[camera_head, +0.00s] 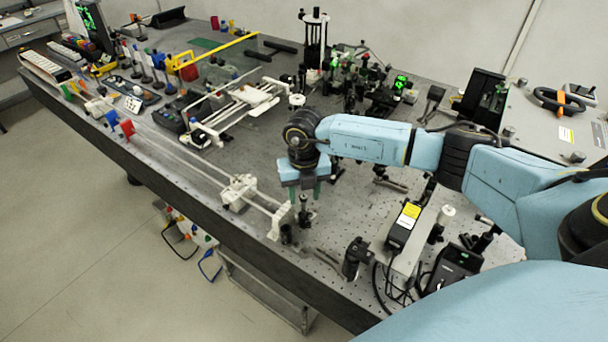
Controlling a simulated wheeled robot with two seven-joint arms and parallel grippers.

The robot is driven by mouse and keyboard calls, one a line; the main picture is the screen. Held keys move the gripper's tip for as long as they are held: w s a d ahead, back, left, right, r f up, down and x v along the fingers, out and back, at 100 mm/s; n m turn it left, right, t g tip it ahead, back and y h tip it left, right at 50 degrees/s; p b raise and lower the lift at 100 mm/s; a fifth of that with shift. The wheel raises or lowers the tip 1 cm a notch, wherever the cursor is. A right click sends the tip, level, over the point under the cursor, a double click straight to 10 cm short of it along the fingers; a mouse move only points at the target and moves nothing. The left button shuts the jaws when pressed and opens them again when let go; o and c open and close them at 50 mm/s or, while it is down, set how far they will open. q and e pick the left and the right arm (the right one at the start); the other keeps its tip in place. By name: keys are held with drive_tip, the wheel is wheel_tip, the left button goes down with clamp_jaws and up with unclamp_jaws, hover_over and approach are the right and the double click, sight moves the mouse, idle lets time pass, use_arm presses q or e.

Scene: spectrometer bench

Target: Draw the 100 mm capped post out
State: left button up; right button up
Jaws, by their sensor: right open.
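My right gripper (304,193) points down over the front middle of the bench, with its two greenish fingers spread apart. A slim dark upright post (303,215) stands on the bench just below and between the fingers. Its top is close to the fingertips, and the gripper partly hides it. I cannot tell from this view whether it is the 100 mm capped post, nor whether the fingers touch it. My left gripper is not in view.
A white rail assembly (240,190) lies left of the gripper. Crowded optics (375,95) stand behind. The perforated bench top (345,215) has some free room.

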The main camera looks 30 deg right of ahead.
drive_tip(key=shift+f, duration=0.55)
drive_tip(key=shift+w+f, duration=0.1)
drive_tip(key=shift+f, duration=0.35)
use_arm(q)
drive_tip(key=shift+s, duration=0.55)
use_arm(e)
clamp_jaws()
